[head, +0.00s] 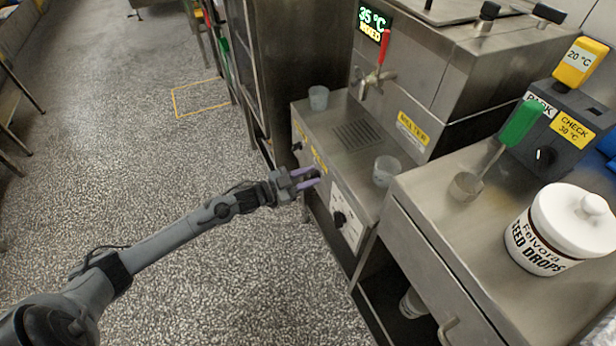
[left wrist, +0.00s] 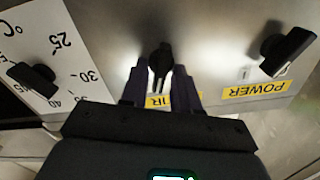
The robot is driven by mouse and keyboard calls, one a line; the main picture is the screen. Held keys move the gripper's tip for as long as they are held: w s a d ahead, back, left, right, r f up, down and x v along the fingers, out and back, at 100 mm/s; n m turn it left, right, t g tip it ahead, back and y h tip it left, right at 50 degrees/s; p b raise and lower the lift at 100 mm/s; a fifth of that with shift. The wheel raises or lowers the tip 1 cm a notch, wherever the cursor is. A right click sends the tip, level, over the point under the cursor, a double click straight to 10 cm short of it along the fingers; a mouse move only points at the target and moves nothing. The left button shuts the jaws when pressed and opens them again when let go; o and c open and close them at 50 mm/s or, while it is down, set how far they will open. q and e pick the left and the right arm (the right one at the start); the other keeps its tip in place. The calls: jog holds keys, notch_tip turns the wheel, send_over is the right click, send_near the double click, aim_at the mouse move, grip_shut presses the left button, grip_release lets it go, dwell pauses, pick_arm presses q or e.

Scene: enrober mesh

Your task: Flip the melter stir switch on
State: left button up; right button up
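The melter (head: 350,112) is a steel unit with a front control panel. My left gripper (head: 314,178) is at that panel, its purple fingers pointing at it. In the left wrist view, the black stir switch (left wrist: 160,60) shows between the two fingertips (left wrist: 159,72), one finger on each side. The fingers look open, with gaps beside the switch; contact cannot be told. The yellow label (left wrist: 158,101) below it is partly hidden by the fingers, with only some letters showing. In the head view the gripper hides the switch. My right gripper is not in view.
The black power switch (left wrist: 288,50) with its POWER label (left wrist: 255,92) and the temperature dial (left wrist: 35,78) flank the stir switch. A lit display (head: 372,25) reads 35 °C. Clear cups (head: 386,170) stand on the melter. A white jar (head: 560,230) stands on the right counter.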

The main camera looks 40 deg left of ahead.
pick_arm(q)
grip_shut()
jog(key=shift+r+m+p, duration=0.25)
jog(key=shift+m+p, duration=0.45)
jog(key=shift+p, duration=0.3)
jog(key=shift+f+m, duration=0.2)
jog(key=shift+m, duration=0.2)
jog(key=o, duration=0.5)
grip_release()
jog(key=shift+s, duration=0.1)
